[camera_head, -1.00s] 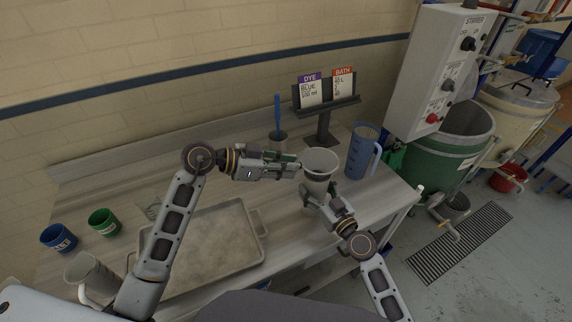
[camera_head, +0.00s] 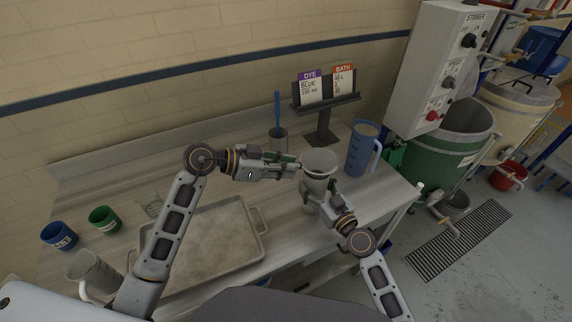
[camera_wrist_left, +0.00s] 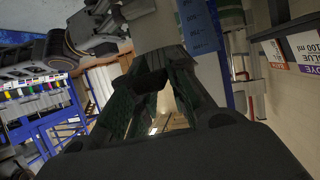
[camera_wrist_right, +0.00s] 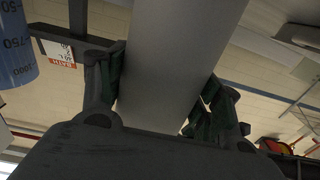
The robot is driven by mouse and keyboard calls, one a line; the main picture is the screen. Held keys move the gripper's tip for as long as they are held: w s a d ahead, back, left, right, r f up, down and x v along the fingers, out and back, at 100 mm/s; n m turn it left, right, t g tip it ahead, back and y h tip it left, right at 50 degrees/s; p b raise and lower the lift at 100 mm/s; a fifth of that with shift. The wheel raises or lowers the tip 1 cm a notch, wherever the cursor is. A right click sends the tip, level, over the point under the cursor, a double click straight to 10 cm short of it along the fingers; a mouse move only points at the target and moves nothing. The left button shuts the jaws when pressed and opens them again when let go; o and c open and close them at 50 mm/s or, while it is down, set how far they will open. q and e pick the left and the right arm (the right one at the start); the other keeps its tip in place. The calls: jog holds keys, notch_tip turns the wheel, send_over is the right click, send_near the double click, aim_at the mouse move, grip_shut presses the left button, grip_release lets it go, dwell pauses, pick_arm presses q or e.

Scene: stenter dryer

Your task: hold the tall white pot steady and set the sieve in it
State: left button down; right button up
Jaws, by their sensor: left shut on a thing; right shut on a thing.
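The tall white pot (camera_head: 314,192) stands upright on the right part of the bench. My right gripper (camera_head: 322,188) is shut around its side; the pot's pale wall (camera_wrist_right: 175,60) fills the space between the fingers in the right wrist view. The sieve (camera_head: 319,160) appears as a grey round bowl at the pot's mouth; I cannot tell whether its rim rests fully on the pot. My left gripper (camera_head: 297,166) is at the left of the mouth, shut on the sieve's handle, which the fingers mostly hide. The left wrist view shows its dark green fingers (camera_wrist_left: 155,85) close together.
A blue measuring jug (camera_head: 361,152) stands close right of the pot. A grey tray (camera_head: 205,240) lies in front left. Blue (camera_head: 59,236) and green (camera_head: 104,219) cups stand far left.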

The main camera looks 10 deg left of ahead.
pick_arm(q)
jog(key=c, duration=1.3)
grip_release()
jog(key=shift+a, duration=0.1)
jog(key=v, duration=1.1)
jog(key=shift+s+a+r, duration=0.2)
jog(key=shift+a, duration=0.1)
pick_arm(e)
jog(key=o, duration=1.1)
jog(key=shift+s+d, duration=0.15)
